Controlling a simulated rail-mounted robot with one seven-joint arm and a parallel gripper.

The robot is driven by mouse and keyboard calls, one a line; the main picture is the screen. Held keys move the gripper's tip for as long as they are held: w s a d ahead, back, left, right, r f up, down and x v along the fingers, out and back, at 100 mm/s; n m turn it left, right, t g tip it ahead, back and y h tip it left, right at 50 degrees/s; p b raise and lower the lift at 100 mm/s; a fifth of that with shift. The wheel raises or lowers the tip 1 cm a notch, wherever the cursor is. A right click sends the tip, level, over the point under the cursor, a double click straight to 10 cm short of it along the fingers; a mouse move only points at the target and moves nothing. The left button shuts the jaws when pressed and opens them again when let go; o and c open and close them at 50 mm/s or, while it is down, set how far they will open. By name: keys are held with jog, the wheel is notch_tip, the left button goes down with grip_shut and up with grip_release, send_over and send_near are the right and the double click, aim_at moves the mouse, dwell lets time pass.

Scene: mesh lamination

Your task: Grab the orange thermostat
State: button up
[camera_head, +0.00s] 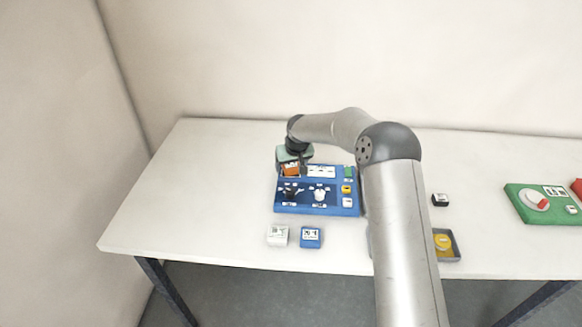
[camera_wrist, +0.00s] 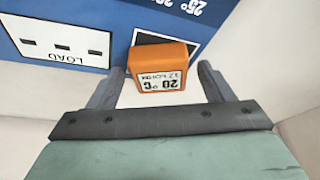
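The orange thermostat (camera_wrist: 162,62) is a small block with a white label reading 20 °C, upside down in the wrist view. It sits at a dark square on the blue panel (camera_wrist: 62,18). My gripper (camera_wrist: 160,80) is open, with one finger on each side of the thermostat and a visible gap on both sides. In the head view the thermostat (camera_head: 290,169) shows at the panel's upper left, just under my gripper (camera_head: 292,168). The blue panel (camera_head: 284,208) lies on the table and is partly hidden by my arm.
A white block (camera_head: 278,236) and a blue block (camera_head: 311,237) stand in front of the panel on the white table (camera_head: 190,200). To the right are a black block (camera_head: 440,200), a grey tray (camera_head: 447,258) with a yellow piece, and a green panel (camera_head: 520,205). The table's left side is clear.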

jog(key=c, duration=0.9)
jog(key=shift+c, duration=0.6)
jog(key=shift+r, duration=0.15)
